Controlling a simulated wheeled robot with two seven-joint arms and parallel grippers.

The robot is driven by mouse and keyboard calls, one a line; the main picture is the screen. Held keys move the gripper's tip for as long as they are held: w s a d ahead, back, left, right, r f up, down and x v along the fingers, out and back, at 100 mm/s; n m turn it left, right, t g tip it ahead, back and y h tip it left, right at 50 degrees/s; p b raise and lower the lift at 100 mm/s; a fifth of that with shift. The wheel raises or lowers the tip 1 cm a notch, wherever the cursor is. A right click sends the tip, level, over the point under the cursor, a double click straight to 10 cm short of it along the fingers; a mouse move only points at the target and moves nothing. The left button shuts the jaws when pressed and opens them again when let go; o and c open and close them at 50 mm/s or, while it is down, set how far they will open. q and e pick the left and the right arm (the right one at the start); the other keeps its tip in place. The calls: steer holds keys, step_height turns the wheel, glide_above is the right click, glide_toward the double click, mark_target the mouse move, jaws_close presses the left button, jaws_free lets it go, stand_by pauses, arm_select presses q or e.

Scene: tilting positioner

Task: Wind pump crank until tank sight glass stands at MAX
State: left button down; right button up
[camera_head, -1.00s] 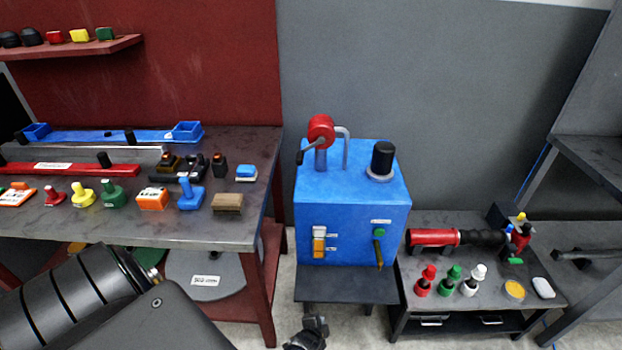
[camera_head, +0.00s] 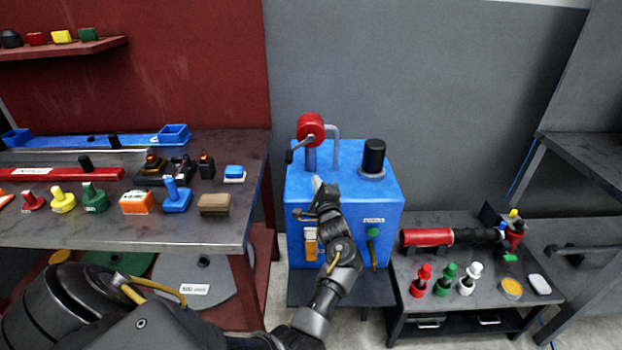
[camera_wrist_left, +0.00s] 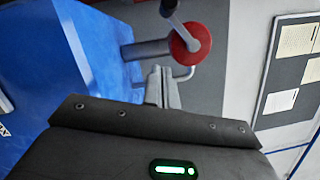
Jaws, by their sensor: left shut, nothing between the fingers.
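The blue tank (camera_head: 300,195) stands on a dark stand in the middle. The pump on its top has a red wheel (camera_head: 311,127) and a crank (camera_head: 297,147) with a dark handle at its left side. The sight glass (camera_head: 310,244) is on the tank's front; it is orange in its lower part and pale above, partly hidden by my arm. My left gripper (camera_head: 317,184) is shut and empty in front of the tank, below the crank and apart from it. In the left wrist view the closed fingers (camera_wrist_left: 162,88) point toward the red wheel (camera_wrist_left: 190,44).
A black cap (camera_head: 373,157) stands on the tank's right top, and a green lever valve (camera_head: 373,246) is on its front. The left workbench (camera_head: 205,232) carries several knobs and blocks. The low right table (camera_head: 450,291) holds a red cylinder (camera_head: 428,238) and bottles.

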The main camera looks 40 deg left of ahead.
arm_select(q)
steer(key=x, duration=0.8)
steer(key=shift+w+a+r+p, duration=0.1)
steer(key=shift+w+a+p, duration=0.1)
steer(key=shift+a+p, duration=0.1)
steer(key=shift+s+a+r+p, duration=0.45)
steer(key=shift+s+a+p, duration=0.3)
steer(key=shift+s+a, duration=0.05)
steer(key=shift+s+a+r, duration=0.15)
steer(key=shift+s+a, duration=0.3)
steer(key=shift+a, duration=0.05)
steer(key=shift+r, duration=0.1)
steer(key=shift+s+a+r+m+p, duration=0.15)
steer(key=shift+m+p, duration=0.35)
steer(key=shift+p, duration=0.25)
steer(key=shift+a+p, duration=0.1)
steer(key=shift+p, duration=0.2)
